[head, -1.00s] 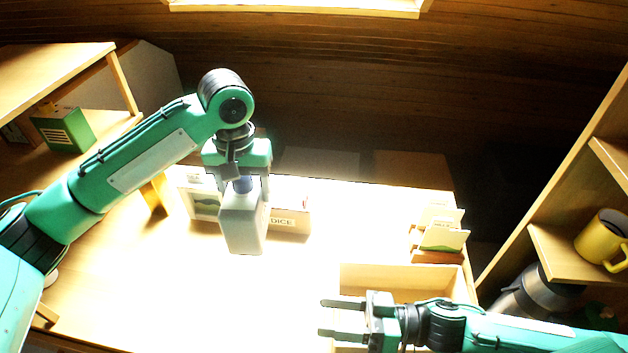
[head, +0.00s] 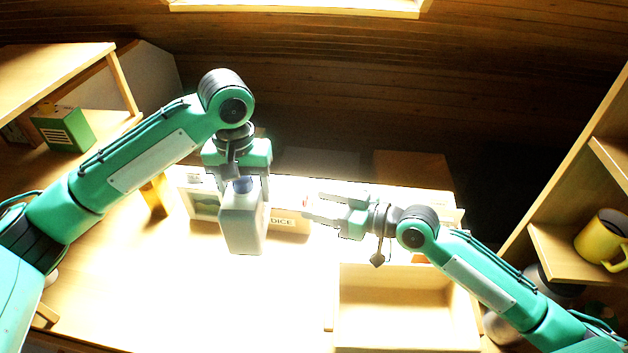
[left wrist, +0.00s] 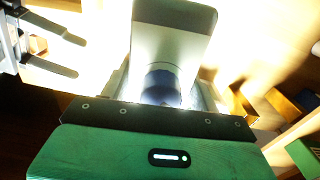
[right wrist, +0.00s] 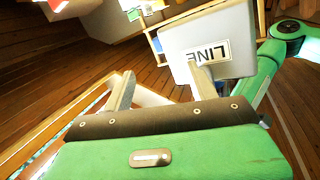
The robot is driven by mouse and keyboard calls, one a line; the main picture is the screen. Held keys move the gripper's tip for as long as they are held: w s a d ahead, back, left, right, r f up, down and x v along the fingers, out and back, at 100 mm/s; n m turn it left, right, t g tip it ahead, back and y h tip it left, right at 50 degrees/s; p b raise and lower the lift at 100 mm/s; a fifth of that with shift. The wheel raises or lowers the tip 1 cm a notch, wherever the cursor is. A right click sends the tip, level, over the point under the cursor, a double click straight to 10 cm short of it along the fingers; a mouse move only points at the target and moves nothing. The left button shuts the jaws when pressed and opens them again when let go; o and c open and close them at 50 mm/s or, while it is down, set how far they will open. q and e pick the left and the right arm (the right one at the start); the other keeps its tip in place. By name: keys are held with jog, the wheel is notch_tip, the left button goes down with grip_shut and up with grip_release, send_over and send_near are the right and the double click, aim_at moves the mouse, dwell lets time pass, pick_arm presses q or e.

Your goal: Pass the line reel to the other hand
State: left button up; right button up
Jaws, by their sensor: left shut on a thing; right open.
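The line reel (head: 242,225) is a grey box-like body with a blue neck at its top. It hangs upright from my left gripper (head: 244,184), which points down and is shut on the blue neck. The reel also shows in the left wrist view (left wrist: 172,45). In the right wrist view the reel (right wrist: 232,45) shows its LINE label, close beyond one fingertip. My right gripper (head: 312,207) is open and empty, to the right of the reel, with its fingers pointing left towards it. Whether it touches the reel I cannot tell, but a gap shows in the head view.
A box marked DICE (head: 288,222) stands behind the reel on the brightly lit table. An open wooden tray (head: 405,330) lies at the front right. A shelf at the right holds a yellow mug (head: 600,240). A green box (head: 65,130) sits on the left shelf.

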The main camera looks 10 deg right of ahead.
aim_at(251, 181)
notch_tip(251, 181, up, 9)
jog(key=s+a+n+g+y, duration=0.2)
jog(key=a+n+g+y, duration=0.1)
jog(key=n+g+y, duration=0.3)
jog(key=shift+n+h, duration=0.6)
jog(key=x, duration=1.1)
jog(key=shift+w+a+r, duration=0.1)
jog(key=shift+w+a, duration=0.05)
jog(key=shift+w, duration=0.1)
jog(key=c, duration=1)
pick_arm(q)
jog(key=o, duration=1.5)
pick_arm(e)
jog(key=shift+c, duration=1)
